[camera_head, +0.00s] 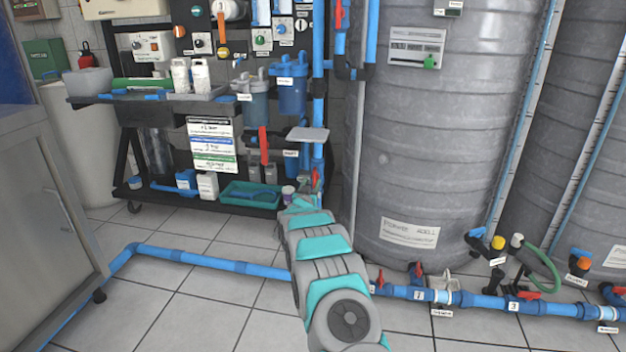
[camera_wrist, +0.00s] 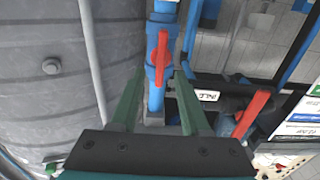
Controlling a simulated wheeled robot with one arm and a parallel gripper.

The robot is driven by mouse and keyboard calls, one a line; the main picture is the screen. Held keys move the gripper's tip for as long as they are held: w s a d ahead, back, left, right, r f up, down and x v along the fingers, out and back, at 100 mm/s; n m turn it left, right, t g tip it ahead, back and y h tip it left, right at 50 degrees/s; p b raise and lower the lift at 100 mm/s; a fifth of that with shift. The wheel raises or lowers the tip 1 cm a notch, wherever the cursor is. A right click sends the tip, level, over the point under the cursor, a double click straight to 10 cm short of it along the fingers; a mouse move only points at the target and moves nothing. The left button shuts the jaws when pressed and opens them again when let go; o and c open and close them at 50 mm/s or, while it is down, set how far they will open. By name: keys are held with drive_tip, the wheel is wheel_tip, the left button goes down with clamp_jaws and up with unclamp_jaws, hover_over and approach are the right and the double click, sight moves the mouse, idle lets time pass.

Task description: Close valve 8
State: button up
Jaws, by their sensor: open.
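My gripper (camera_wrist: 158,78) is open, its two green fingers on either side of a blue vertical pipe in the wrist view. A red valve handle (camera_wrist: 162,54) sits on that pipe, lengthwise along it, just beyond and between the fingertips. I cannot tell whether the fingers touch it. In the head view my arm reaches toward the pipe (camera_head: 319,110) between rack and tank, and the gripper (camera_head: 306,196) is small and partly hidden. A second red handle (camera_wrist: 252,112) shows at the right of the wrist view. No number 8 is readable, so I cannot confirm which is valve 8.
A large grey tank (camera_head: 440,130) stands close beside the pipe. The black rack (camera_head: 128,150) on the left holds filters, bottles and a green tray (camera_head: 250,194). A blue floor pipe (camera_head: 200,259) crosses the tiles. Numbered red-handled valves (camera_head: 418,270) line the tank's base.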

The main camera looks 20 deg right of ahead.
sight(314, 178)
drive_tip(key=shift+x, duration=2.2)
clamp_jaws()
